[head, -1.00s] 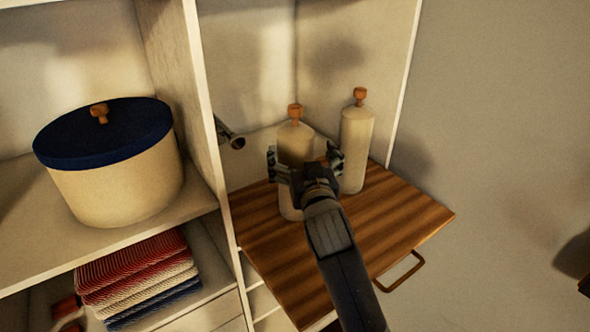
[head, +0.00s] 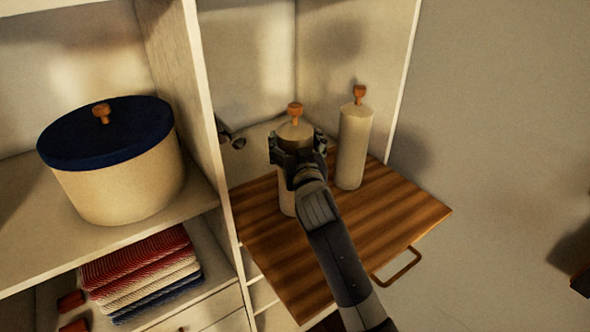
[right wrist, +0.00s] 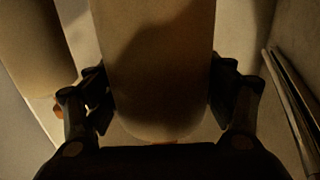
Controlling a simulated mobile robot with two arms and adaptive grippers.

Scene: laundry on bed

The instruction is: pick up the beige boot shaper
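Two beige boot shapers with wooden knobs stand upright on a striped wooden pull-out shelf (head: 400,215). My right gripper (head: 298,147) is around the upper body of the left boot shaper (head: 295,131), below its knob. In the right wrist view this boot shaper (right wrist: 155,65) fills the space between the fingers (right wrist: 160,95), which look closed against both sides. The other boot shaper (head: 354,145) stands free just to the right; a beige cylinder shows at the left of the wrist view. The gripper and arm hide part of the held one. My left gripper is out of view.
A cabinet divider (head: 207,120) stands left of the shelf. Beyond it are a round beige box with a blue lid (head: 110,175) and folded red, white and blue cloths (head: 145,275). The shelf has a front handle (head: 400,268). Its right part is clear.

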